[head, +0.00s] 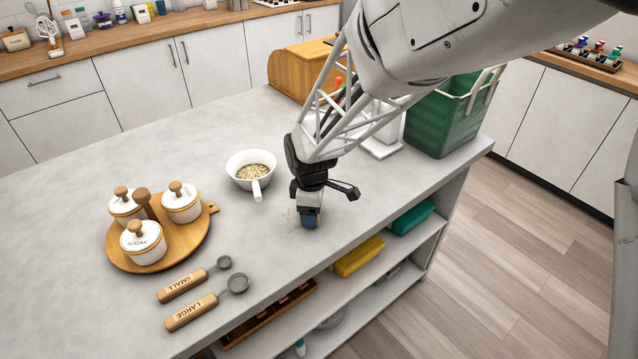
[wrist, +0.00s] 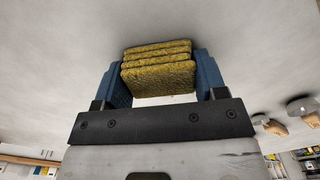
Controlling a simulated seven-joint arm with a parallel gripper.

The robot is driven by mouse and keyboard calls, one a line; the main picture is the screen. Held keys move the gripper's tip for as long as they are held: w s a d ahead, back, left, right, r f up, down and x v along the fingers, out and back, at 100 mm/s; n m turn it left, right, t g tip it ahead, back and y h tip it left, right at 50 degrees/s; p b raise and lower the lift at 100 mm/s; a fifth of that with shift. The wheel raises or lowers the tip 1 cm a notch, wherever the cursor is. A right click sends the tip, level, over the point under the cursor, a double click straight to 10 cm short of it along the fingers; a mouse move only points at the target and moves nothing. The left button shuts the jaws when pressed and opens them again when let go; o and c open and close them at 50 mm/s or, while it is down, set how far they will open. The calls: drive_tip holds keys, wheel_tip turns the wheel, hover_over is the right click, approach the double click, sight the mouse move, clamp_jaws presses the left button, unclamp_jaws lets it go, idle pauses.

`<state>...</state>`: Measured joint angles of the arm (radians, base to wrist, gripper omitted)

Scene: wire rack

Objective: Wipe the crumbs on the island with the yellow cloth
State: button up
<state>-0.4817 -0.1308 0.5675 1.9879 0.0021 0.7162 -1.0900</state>
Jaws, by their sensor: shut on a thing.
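My gripper (head: 309,222) points down at the grey island top (head: 90,200), near its front edge. In the wrist view its blue fingers (wrist: 164,75) are shut on a folded yellow cloth (wrist: 158,78), which shows as several stacked layers. In the head view the gripper hides the cloth. Small brown crumbs (head: 291,214) lie on the island just left of the fingers. The fingertips are at or very near the surface; I cannot tell whether the cloth touches it.
A white bowl of grains (head: 238,165) stands left of my gripper. A round wooden tray (head: 178,251) with lidded jars and two measuring scoops (head: 190,284) are further left. A green bin (head: 436,127) stands right. A yellow folded item (head: 360,256) lies on the shelf below.

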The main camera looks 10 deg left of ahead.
drive_tip(key=shift+w+a, duration=0.9)
drive_tip(key=shift+w, duration=0.05)
drive_tip(key=shift+s, duration=0.1)
drive_tip(key=shift+s+d, duration=1)
drive_tip(key=shift+d, duration=0.05)
drive_tip(key=shift+w, duration=0.1)
idle(0.3)
drive_tip(key=shift+w+a, duration=1)
drive_tip(key=shift+a, duration=0.05)
drive_tip(key=shift+s+d, duration=0.1)
drive_tip(key=shift+s, duration=0.05)
drive_tip(key=shift+s+d, duration=0.95)
